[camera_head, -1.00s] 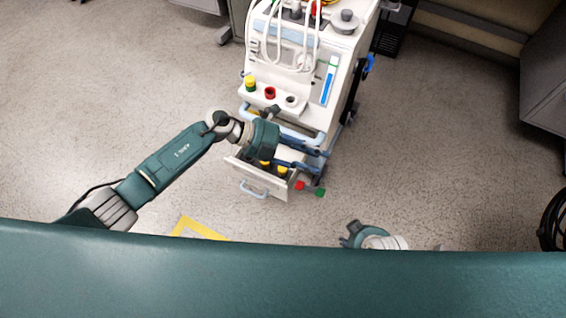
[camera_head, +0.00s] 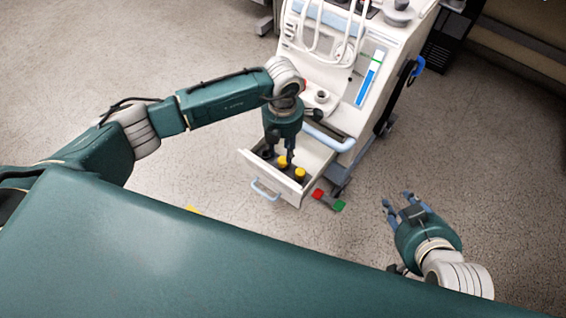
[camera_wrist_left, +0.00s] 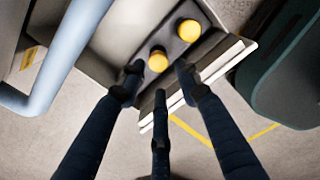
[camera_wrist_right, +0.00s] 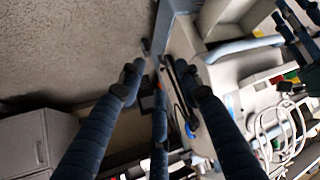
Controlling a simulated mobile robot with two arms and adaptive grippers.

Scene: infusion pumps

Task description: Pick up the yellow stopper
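Two yellow stoppers sit in the open drawer of the white cart. The nearer-to-gripper one (camera_head: 282,161) shows between my left fingers in the left wrist view (camera_wrist_left: 157,61); the other (camera_head: 300,174) is beside it, also in the left wrist view (camera_wrist_left: 188,30). My left gripper (camera_head: 281,155) points down into the drawer. Its fingers (camera_wrist_left: 159,76) are spread around the first stopper, with gaps visible; contact cannot be made out. My right gripper (camera_head: 396,203) is open and empty to the right of the cart; its fingers (camera_wrist_right: 160,80) are apart in the right wrist view.
The drawer (camera_head: 288,200) has a blue handle (camera_head: 264,192) at its front. A red and green piece (camera_head: 318,195) is just right of the drawer. The cart's blue rail (camera_head: 328,138) runs above and behind the drawer. Floor around the right gripper is clear.

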